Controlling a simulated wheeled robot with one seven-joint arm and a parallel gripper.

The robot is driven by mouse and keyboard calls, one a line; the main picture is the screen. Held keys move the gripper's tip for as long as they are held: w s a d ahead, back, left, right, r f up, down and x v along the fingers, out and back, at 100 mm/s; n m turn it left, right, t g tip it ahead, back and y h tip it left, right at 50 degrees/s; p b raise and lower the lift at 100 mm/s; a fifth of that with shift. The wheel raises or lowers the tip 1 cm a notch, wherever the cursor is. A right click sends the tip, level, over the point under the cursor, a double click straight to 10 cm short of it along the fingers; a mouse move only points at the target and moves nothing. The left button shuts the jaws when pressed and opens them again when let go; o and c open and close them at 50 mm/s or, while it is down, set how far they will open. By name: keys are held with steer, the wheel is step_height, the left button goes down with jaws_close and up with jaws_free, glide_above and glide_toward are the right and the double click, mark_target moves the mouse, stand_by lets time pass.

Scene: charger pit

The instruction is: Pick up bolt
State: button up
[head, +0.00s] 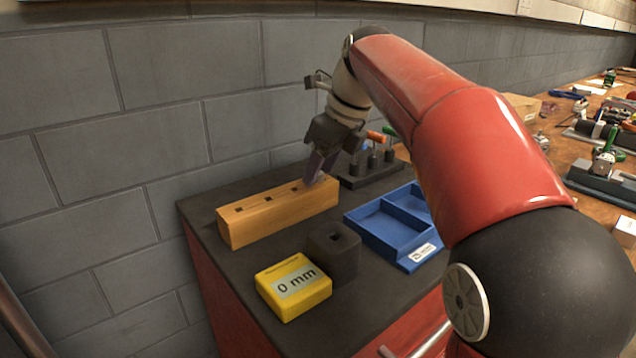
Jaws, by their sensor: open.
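My gripper (319,172) points down over the right end of a long wooden block (260,220). The block lies along the back of the dark bench top and has several small dark square openings or inserts along its top. My gripper's fingers hide part of the block's right end, and the fingertips are close to its top; I cannot tell whether they touch it. I cannot make out a bolt clearly; one may be hidden behind the fingers. The jaws are open, and I see nothing held in them.
A blue divided tray (378,240) is right of the block. A black cube with a hole (334,262) and a yellow "0 mm" box (292,304) stand in front. A dark tool rack (368,178) is behind my gripper. A grey block wall closes off the back.

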mark_target(322, 173)
steer(key=shift+c, duration=0.4)
jaws_close()
steer(key=shift+r, duration=0.1)
step_height(322, 173, up, 10)
steer(key=p, duration=0.1)
steer(key=shift+p, duration=0.4)
